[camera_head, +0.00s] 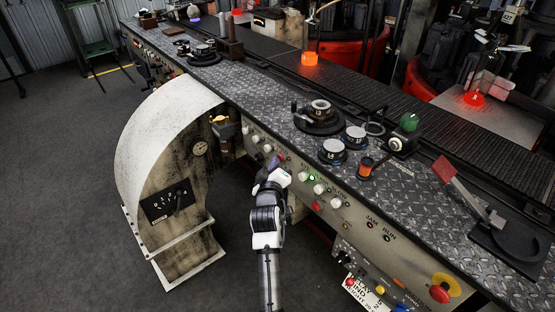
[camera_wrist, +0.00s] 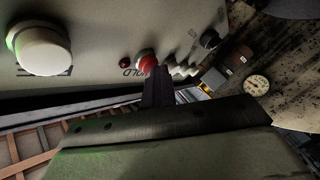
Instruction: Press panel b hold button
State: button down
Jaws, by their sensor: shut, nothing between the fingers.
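A red button (camera_wrist: 146,62) stands on the beige panel (camera_wrist: 95,62) in the wrist view, beside upside-down lettering that reads partly as "OLD". In the head view a red button (camera_head: 281,158) shows just past the tip of my gripper (camera_head: 273,163). My gripper's dark fingers (camera_wrist: 158,82) are shut and empty. Their tips overlap the button's lower right edge in the wrist view; I cannot tell whether they touch it. No letter naming the panel is readable.
A large white button (camera_wrist: 42,48) with a green glow and a small dark red lamp (camera_wrist: 125,62) share the panel. A curved metal housing (camera_head: 165,125) stands left of my arm. A dial gauge (camera_wrist: 256,85) is at right in the wrist view. Open floor (camera_head: 60,180) lies left.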

jog(key=shift+w+d+r, duration=0.1)
jog(key=shift+w+d, duration=0.1)
jog(key=shift+d, duration=0.3)
jog(key=shift+s, duration=0.2)
dwell(0.3)
jog(key=s+a, duration=0.3)
jog(key=a, duration=0.2)
jog(key=shift+s+a, duration=0.2)
jog(key=shift+s, duration=0.05)
dwell(0.3)
